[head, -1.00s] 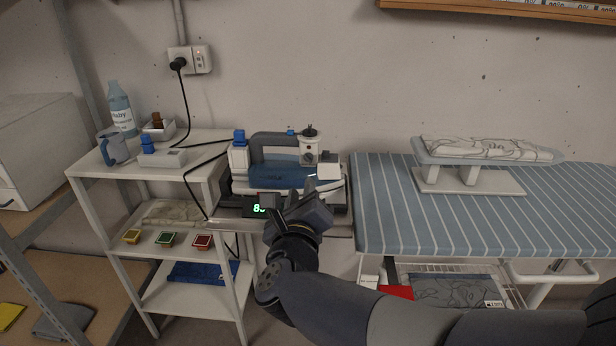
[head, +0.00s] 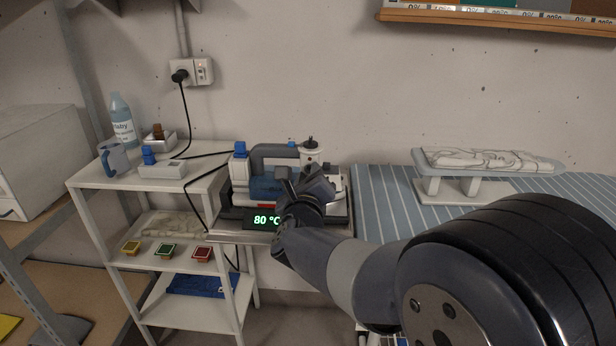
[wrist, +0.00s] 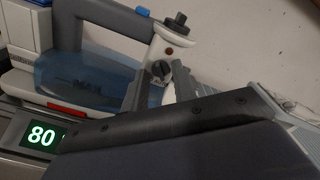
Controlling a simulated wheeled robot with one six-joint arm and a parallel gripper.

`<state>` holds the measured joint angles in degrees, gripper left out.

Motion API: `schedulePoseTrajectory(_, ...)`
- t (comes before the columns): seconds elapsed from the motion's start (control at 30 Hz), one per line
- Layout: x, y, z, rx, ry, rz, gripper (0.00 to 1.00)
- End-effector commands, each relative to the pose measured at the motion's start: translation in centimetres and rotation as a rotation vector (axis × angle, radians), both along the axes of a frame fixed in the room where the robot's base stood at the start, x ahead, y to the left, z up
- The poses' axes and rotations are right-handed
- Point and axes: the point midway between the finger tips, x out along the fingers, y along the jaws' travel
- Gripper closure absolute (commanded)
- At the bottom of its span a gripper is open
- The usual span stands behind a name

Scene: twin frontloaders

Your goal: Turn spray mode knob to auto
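The steam iron (head: 267,188) rests on its station at the back, with a grey handle and a blue see-through tank that also shows in the wrist view (wrist: 88,75). The spray mode knob (wrist: 160,69) is a small dark round knob with a slot, on the iron's white front part. My gripper (wrist: 160,68) is open, with one finger on each side of the knob in the wrist view. I cannot tell whether the fingers touch it. In the head view my gripper (head: 298,174) is in front of the iron and largely hides the knob.
The station's display (head: 266,220) reads 80 °C. A white shelf (head: 205,183) with a bottle and mug stands at left. A striped ironing board (head: 385,215) is at right, with a small sleeve board (head: 470,187) on it.

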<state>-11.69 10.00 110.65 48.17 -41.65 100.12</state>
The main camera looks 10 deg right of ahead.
Motion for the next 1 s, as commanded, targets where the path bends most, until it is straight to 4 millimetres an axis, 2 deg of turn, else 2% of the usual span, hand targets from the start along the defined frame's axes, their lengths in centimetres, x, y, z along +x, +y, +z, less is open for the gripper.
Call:
schedulePoseTrajectory(0.17, 0.00, 0.01, -0.01, 0.000, 0.000, 0.000, 0.74)
schedulePoseTrajectory(0.5, -0.02, 0.01, -0.01, 0.000, 0.000, 0.000, 1.00)
schedulePoseTrajectory(1.0, -0.03, 0.02, -0.05, -0.030, 0.010, 0.001, 1.00)
